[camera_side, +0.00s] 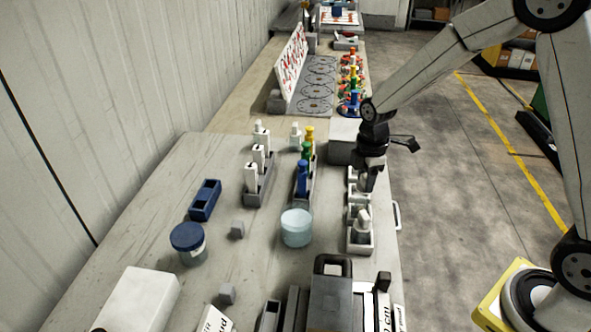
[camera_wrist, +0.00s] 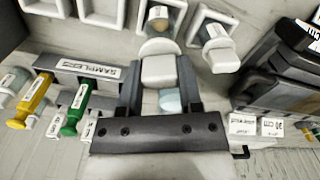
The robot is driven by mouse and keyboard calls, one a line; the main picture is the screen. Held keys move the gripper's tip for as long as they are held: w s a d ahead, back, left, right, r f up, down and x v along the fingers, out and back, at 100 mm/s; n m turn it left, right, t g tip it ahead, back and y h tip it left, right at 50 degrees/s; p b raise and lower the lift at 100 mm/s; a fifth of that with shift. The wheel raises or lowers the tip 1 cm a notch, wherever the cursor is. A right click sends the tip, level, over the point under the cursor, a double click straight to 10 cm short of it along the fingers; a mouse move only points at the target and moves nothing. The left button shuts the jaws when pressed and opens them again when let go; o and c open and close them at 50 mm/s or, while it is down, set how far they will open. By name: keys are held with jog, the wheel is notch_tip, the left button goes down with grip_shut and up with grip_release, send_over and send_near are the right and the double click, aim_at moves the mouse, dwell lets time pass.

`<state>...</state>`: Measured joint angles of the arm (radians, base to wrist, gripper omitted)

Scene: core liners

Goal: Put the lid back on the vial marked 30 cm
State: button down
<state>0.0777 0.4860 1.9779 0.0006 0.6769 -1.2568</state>
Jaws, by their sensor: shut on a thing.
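My gripper (camera_wrist: 160,85) is shut on a small white piece (camera_wrist: 158,70) that looks like a lid, held between its two dark fingers. In the side view my gripper (camera_side: 368,182) is over the far part of the white rack (camera_side: 359,247). In the wrist view, just beyond the held piece, a vial (camera_wrist: 158,14) with a brownish top stands in a rack slot; its label is too small to read. Another vial (camera_wrist: 222,52) with a pale top stands in the slot to its right. I cannot tell which vial is marked 30 cm.
A white label block reading 30 cm (camera_wrist: 270,127) lies by the dark machine (camera_wrist: 275,75). A sample rack (camera_wrist: 85,68) with yellow and green pieces is at left. A pale blue tub (camera_side: 296,228) and a blue-lidded jar (camera_side: 188,243) stand left of the white rack.

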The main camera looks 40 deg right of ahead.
jog(key=shift+f, duration=1.55)
jog(key=shift+f, duration=0.15)
dwell(1.4)
jog(key=shift+c, duration=1)
grip_release()
jog(key=shift+o, duration=0.3)
jog(key=shift+o, duration=0.7)
jog(key=shift+r, duration=3.5)
